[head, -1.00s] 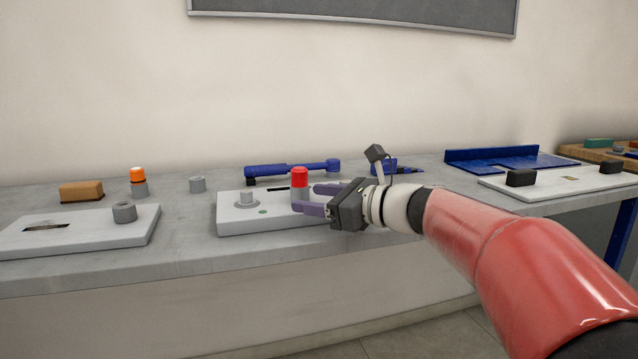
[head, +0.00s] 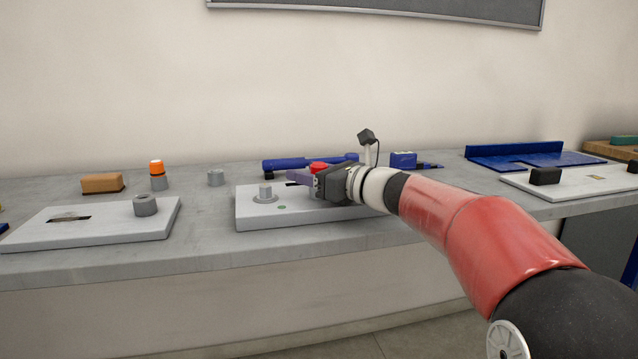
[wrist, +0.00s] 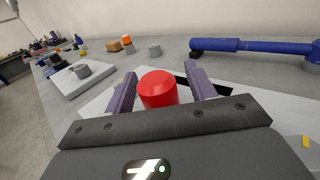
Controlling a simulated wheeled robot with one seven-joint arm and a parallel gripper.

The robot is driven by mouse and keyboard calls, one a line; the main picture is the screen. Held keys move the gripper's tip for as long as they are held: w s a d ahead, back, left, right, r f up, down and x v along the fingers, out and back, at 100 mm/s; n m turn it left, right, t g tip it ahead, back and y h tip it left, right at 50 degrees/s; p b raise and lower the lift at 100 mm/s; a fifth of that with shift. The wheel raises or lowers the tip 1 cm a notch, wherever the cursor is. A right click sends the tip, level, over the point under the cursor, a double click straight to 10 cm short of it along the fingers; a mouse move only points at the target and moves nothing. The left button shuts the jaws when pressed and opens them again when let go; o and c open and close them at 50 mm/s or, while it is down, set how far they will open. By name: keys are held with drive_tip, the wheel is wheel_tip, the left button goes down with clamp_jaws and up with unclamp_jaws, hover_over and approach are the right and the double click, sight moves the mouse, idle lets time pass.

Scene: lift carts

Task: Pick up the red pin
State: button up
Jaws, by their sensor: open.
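The red pin (wrist: 158,90) shows in the wrist view as a red cylinder standing between the two purple fingers of my gripper (wrist: 160,88). In the head view, the top of the red pin (head: 318,167) shows just above my gripper (head: 305,180). The lower part of the pin is hidden there behind the gripper. The pin is over the white plate (head: 300,215), toward its right part.
A blue tool (head: 295,163) lies behind. Another plate (head: 90,228) with a grey ring, an orange-topped pin (head: 157,168) and a brown block (head: 102,183) are further left.

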drive_tip(key=shift+c, duration=0.4)
drive_tip(key=c, duration=1)
drive_tip(key=shift+o, duration=0.2)
wheel_tip(320, 180, up, 20)
drive_tip(key=p, duration=0.3)
